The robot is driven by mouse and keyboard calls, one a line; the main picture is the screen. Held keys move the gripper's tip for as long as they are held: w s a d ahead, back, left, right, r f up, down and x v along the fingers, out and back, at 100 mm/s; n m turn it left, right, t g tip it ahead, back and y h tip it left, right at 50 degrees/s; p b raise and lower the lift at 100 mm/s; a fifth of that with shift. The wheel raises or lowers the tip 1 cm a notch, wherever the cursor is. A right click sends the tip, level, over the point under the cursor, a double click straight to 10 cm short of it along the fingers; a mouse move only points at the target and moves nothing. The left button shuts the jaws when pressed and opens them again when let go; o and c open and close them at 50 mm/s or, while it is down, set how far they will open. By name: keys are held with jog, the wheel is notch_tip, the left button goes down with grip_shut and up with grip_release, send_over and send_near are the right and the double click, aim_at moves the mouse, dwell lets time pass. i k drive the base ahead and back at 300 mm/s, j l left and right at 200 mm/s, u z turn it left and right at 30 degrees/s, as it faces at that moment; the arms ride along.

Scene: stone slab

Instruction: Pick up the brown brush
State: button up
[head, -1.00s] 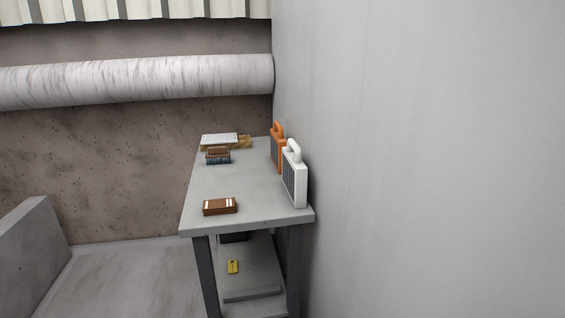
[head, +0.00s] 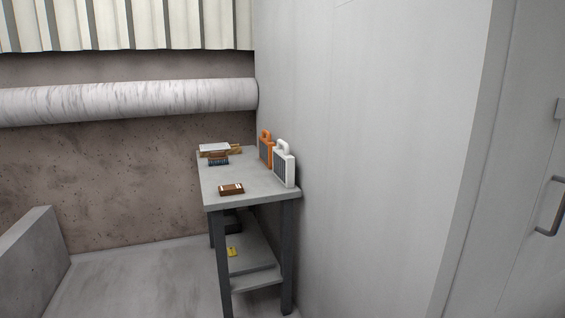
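The brown brush (head: 218,155) has a brown top and dark bluish bristles. It lies near the far end of the grey stone-topped table (head: 214,181), in front of a flat white-topped item. A brown block with white stripes (head: 231,189) lies nearer, close to the table's front edge. My gripper is not in view, so its state and its place relative to the brush do not show.
An orange case (head: 265,150) and a white case (head: 284,164) with handles stand along the table's right side, by the wall. A white-topped item (head: 216,148) lies at the back. A yellow item (head: 231,252) sits below on the shelf. Floor (head: 150,285) left of the table is clear.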

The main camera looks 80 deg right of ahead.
aim_at(215, 157)
jog(key=l+z, duration=0.15)
jog(key=z, duration=2.25)
jog(key=i+j, duration=0.15)
jog(key=i, duration=0.2)
jog(key=i+j+z, duration=0.1)
jog(key=i, duration=0.3)
jog(key=j, duration=0.1)
